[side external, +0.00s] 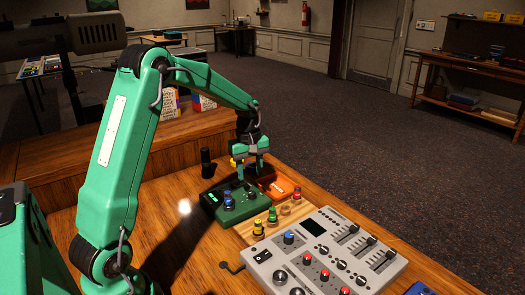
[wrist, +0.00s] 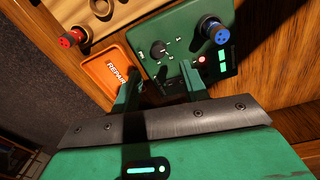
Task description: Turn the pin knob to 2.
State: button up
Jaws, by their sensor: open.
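The pin knob (wrist: 158,49) is a small dark round knob on the green tester box (wrist: 180,18), with marks around it too small to read. Its pointer setting cannot be told. The green box also shows in the side view (side external: 233,214). My gripper (wrist: 160,70) is open and empty, pointing down. In the wrist view its two fingers lie on either side of and just short of the knob, apart from it. In the side view my gripper (side external: 249,177) is above the box's far right part.
A blue connector (wrist: 212,30) stands up from the box, near a red light and green display. An orange tray (wrist: 112,68) marked REPAIR lies beside it. A red connector (wrist: 72,38) sits in a wooden rack. A grey mixer (side external: 330,250) stands at the front right.

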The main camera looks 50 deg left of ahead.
aim_at(251, 192)
jog(key=shift+w+f, duration=0.15)
jog(key=shift+f, duration=3.55)
grip_shut()
